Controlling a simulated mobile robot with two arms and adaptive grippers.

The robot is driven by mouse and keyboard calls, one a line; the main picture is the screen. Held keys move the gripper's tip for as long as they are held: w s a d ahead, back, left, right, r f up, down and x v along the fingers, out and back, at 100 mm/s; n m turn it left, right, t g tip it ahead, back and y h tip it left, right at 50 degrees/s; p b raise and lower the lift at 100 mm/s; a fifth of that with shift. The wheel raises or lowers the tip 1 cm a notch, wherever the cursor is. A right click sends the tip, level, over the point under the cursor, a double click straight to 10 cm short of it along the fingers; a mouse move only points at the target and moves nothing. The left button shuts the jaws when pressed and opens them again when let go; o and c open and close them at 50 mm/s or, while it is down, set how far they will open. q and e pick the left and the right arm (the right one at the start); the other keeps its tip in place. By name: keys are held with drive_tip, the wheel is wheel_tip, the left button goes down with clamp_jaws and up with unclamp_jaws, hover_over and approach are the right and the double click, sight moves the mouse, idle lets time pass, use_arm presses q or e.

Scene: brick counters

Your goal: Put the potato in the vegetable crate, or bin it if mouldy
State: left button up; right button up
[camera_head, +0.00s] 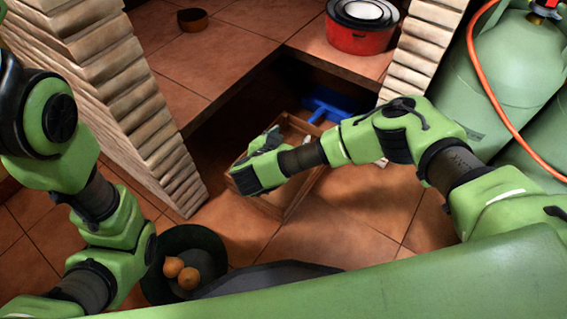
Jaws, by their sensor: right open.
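A wooden crate (291,197) stands on the tiled floor in front of the opening under the counter. My right arm reaches in from the right. Its gripper (258,172) is over the crate's left part and hides much of its inside. I see no object between its fingers, though the fingertips are partly hidden. A dark green round bin (211,240) stands on the floor at the lower left. Two light brown, roundish things, perhaps potatoes (173,267) (189,278), lie in it. No mould can be made out at this size. My left arm is at the left; its gripper is out of view.
A blue object (326,104) lies in the dark opening behind the crate. Brick pillars (139,105) flank the opening. A red pot (357,39) and a small brown bowl (193,20) stand on the tiled counter. Green gas cylinders (507,70) with an orange hose stand at the right.

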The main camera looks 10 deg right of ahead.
drive_tip(key=v, duration=1.2)
